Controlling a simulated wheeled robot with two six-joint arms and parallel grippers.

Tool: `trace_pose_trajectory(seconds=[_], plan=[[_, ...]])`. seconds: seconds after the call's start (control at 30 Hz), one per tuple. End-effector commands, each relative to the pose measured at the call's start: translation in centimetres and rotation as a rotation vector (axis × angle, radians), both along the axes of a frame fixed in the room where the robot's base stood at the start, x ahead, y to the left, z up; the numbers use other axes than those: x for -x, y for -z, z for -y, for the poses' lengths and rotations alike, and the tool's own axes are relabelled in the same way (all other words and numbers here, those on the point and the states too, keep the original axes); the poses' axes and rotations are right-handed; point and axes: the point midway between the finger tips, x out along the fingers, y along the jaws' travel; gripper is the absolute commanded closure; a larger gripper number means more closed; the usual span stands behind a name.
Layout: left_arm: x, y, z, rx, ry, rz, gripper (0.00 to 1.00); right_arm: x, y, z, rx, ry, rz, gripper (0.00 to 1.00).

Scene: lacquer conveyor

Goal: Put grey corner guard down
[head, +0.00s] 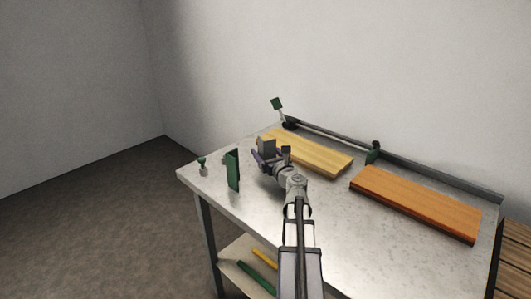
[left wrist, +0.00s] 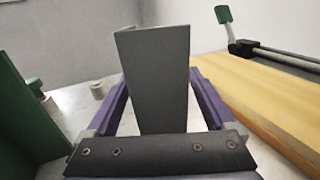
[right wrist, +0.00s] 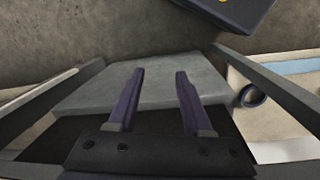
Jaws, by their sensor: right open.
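The grey corner guard (head: 267,146) is an upright, bent plate near the left end of the worktable (head: 345,212). In the left wrist view the guard (left wrist: 162,85) stands between the purple fingers, which lie against its two side edges. My left gripper (left wrist: 158,78) appears shut on it. The lower end of the guard is hidden behind the gripper body, so I cannot tell whether it touches the table. My right gripper (right wrist: 159,72) is open and empty, away from the tabletop.
A green corner guard (head: 233,170) stands just left of my left gripper. A yellow board (head: 315,155) lies close on the right, and an orange board (head: 415,202) farther right. The front middle of the tabletop is clear.

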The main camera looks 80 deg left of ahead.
Motion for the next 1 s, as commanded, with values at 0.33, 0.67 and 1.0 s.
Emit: trace_pose_trajectory(seconds=[0.33, 0.67, 1.0], plan=[[0.0, -0.6, 0.0, 0.0, 0.0, 0.0, 0.08, 0.0, -0.6, 0.0, 0.0, 0.0, 0.0, 0.5], [-1.2, -0.3, 6.5, 0.0, 0.003, 0.0, 0.08, 0.0, -0.3, 0.0, 0.0, 0.0, 0.0, 0.5], [-2.2, -0.3, 11.2, 0.0, 0.001, 0.0, 0.08, 0.0, -0.3, 0.0, 0.0, 0.0, 0.0, 0.5]])
